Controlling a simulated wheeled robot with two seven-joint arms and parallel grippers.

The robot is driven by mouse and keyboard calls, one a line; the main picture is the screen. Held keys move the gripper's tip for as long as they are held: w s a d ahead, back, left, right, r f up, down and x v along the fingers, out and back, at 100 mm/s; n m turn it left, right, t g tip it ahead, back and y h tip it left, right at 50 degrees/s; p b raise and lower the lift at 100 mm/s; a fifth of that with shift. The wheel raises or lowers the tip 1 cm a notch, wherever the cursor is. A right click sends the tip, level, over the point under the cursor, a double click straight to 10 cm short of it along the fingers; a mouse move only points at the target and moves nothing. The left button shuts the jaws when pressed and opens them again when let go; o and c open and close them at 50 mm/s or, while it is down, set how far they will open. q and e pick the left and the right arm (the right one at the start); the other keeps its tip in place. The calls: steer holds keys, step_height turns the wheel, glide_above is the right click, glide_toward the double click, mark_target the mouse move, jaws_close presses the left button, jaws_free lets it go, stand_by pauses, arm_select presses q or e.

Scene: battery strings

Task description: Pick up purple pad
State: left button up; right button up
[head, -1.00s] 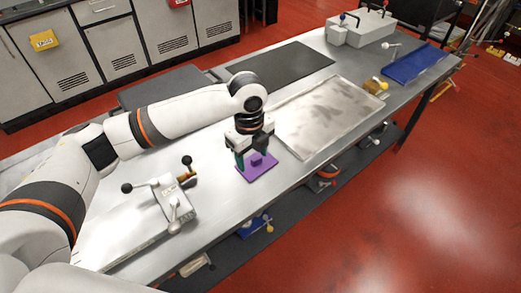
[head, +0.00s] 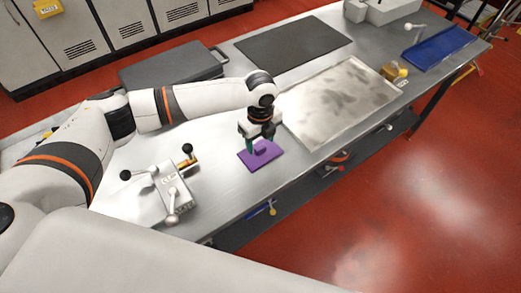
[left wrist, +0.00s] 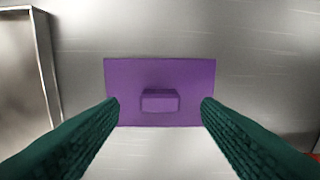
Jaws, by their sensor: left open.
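The purple pad (head: 257,160) lies flat on the metal table near its front edge. In the left wrist view the pad (left wrist: 140,75) is a rectangle with a small raised purple block (left wrist: 160,101) in its middle. My left gripper (head: 261,147) points down over the pad. In the left wrist view its two green fingers (left wrist: 160,108) stand apart, one on each side of the raised block, with nothing between them touching. Whether the fingertips touch the pad I cannot tell. My right gripper is not in view.
A fixture with black-knobbed levers (head: 172,190) stands left of the pad. A metal tray (head: 292,135) lies to the right. A dark mat (head: 293,47), a dark grey case (head: 172,70) and a blue tray (head: 438,48) are farther back. The bare table surrounds the pad.

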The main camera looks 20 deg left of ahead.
mark_target(260, 147)
arm_select(q)
steer(key=shift+f, duration=1.5)
steer(key=c, duration=1.1)
steer(key=shift+r, duration=0.1)
